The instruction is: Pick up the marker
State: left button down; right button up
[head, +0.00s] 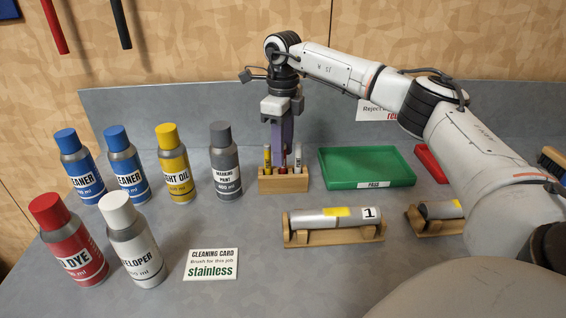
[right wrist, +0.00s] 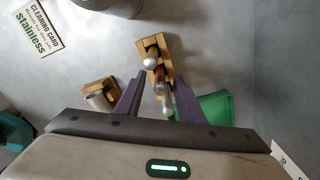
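Several upright markers stand in a small wooden holder (head: 284,184) near the back middle of the bench. In the head view a yellow-banded marker (head: 267,157) is at the left, a red one (head: 283,161) in the middle and a pale one (head: 298,158) at the right. My right gripper (head: 283,150) points down over the holder, its purple fingers partly hiding the middle marker. In the right wrist view the fingers (right wrist: 158,90) are apart, with the red marker (right wrist: 159,75) and the pale marker (right wrist: 167,101) showing between them. Contact cannot be told. My left gripper is not in view.
A green tray (head: 325,181) lies right of the holder. A metal cylinder (head: 330,217) rests on a wooden cradle in front. A grey spray can (head: 224,165) stands close to the left, among several other cans. A cleaning card (head: 211,264) lies in front.

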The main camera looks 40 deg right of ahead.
jog(key=shift+f, duration=0.1)
jog(key=shift+c, duration=0.4)
grip_shut()
